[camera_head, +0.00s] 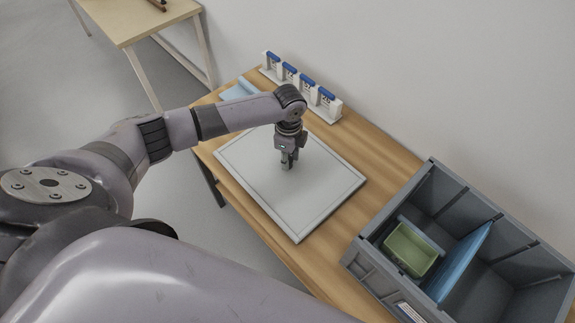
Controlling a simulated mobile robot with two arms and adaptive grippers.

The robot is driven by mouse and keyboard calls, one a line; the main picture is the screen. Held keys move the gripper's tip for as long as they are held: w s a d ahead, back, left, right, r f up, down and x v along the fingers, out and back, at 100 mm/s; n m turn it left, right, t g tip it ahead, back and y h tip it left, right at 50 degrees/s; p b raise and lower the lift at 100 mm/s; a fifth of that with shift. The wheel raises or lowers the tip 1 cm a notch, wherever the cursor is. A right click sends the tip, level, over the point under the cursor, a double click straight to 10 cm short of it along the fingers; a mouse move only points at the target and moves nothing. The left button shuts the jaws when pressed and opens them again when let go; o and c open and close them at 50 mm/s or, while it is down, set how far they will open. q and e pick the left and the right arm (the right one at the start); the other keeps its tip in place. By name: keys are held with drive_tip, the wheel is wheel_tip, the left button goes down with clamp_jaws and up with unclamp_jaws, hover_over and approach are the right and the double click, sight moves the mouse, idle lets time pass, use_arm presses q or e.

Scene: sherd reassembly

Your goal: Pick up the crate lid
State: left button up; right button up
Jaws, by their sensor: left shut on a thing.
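The crate lid (318,196) is a flat, pale grey rectangular panel with a raised rim. It lies over the wooden table, left of the open crate. My left gripper (287,165) points straight down at the middle of the lid and is shut on it. The part of the lid between the fingers is too small to make out. I cannot tell whether the lid rests on the table or is slightly raised. My right gripper is not in view.
A grey open crate (365,262) stands at the right, holding a green bin (411,250) and a blue divider panel (462,262). Several blue-topped white holders (300,85) line the table's back edge by the wall. Another table (128,18) stands at the upper left.

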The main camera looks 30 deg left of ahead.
use_arm(q)
clamp_jaws()
